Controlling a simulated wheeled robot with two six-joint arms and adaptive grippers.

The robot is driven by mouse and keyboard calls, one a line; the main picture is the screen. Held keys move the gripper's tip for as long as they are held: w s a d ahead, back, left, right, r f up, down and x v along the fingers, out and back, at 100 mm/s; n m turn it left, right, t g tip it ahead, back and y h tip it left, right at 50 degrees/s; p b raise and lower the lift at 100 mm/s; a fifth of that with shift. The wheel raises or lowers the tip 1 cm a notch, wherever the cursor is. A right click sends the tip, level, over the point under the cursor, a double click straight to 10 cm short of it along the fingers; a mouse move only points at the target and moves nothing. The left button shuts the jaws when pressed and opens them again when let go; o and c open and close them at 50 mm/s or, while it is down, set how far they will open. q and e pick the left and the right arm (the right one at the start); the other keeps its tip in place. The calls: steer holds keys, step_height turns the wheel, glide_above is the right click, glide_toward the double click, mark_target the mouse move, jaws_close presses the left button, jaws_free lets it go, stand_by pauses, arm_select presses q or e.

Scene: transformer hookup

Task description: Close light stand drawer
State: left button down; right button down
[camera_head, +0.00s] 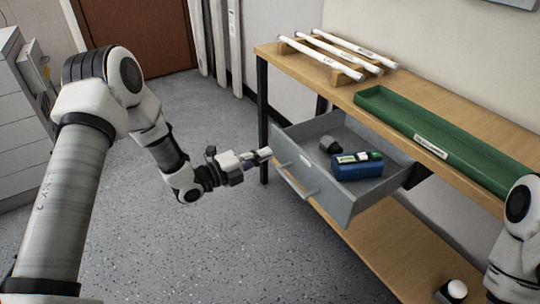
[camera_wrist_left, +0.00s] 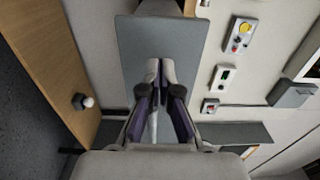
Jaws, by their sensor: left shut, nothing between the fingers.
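The light stand drawer (camera_head: 345,205) is grey and stands pulled out from under the wooden bench in the head view. Its front carries a bar handle (camera_head: 298,178). Inside lie a blue case (camera_head: 357,167) and a small dark object (camera_head: 329,144). My left gripper (camera_head: 266,153) is shut and empty, with its tips at the drawer's far left front corner; I cannot tell whether they touch. In the left wrist view, the shut fingers (camera_wrist_left: 160,70) point at a flat grey panel (camera_wrist_left: 135,50), apparently the drawer's front. My right gripper is out of view.
The bench top (camera_head: 335,92) holds a green tray (camera_head: 400,112) and white tubes on wooden supports (camera_head: 320,60). A small dark device with a white ball (camera_head: 457,289) sits on the lower shelf (camera_head: 385,245). Open floor (camera_head: 240,240) lies before the drawer.

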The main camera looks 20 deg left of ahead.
arm_select(q)
steer(key=shift+x, duration=1.15)
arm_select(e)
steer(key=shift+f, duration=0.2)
arm_select(q)
steer(key=shift+w+d, duration=0.1)
steer(key=shift+d, duration=0.05)
